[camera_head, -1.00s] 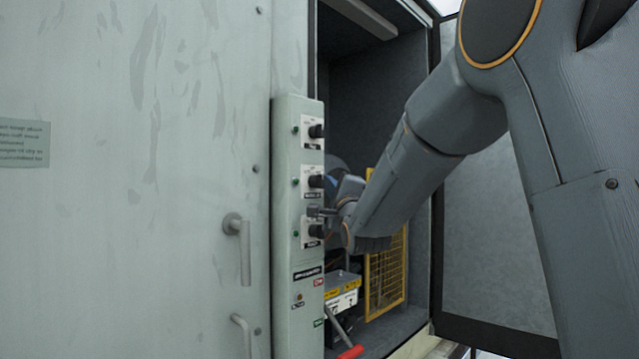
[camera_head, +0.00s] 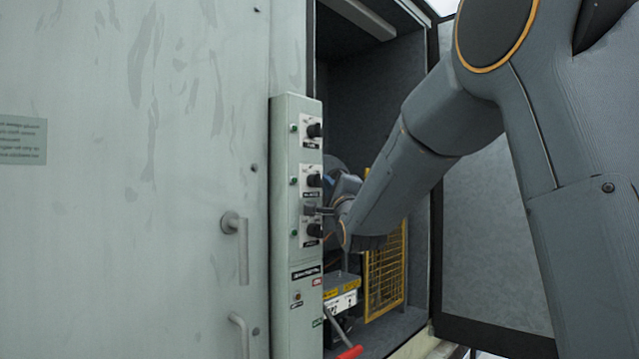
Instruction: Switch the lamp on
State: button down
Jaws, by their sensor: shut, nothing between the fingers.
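A narrow pale green control panel (camera_head: 283,240) stands upright at the left edge of the open cabinet. My gripper (camera_head: 312,210) is shut and empty, pointing left at the panel between the middle and lower knobs. I cannot tell whether it touches the panel. A pale bar (camera_head: 358,18) under the cabinet roof may be the lamp; I cannot tell whether it is lit.
A closed grey-green door (camera_head: 130,220) with two handles fills the left. Inside the cabinet are a yellow mesh guard (camera_head: 386,270), a yellow-and-white labelled box (camera_head: 342,295) and a red-handled lever (camera_head: 350,352). An open cabinet door (camera_head: 490,240) stands behind my arm at right.

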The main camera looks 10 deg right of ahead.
jog(key=shift+w+a+r, duration=0.1)
jog(key=shift+w+a, duration=0.2)
jog(key=shift+a, duration=0.05)
dwell(0.6)
jog(key=shift+s+b, duration=0.1)
jog(key=shift+b, duration=0.3)
jog(key=shift+s+f, duration=0.3)
jog(key=shift+s, duration=0.1)
jog(key=s+d, duration=0.3)
jog(key=s, duration=0.2)
jog(key=shift+d+b, duration=0.3)
jog(key=shift+b, duration=0.1)
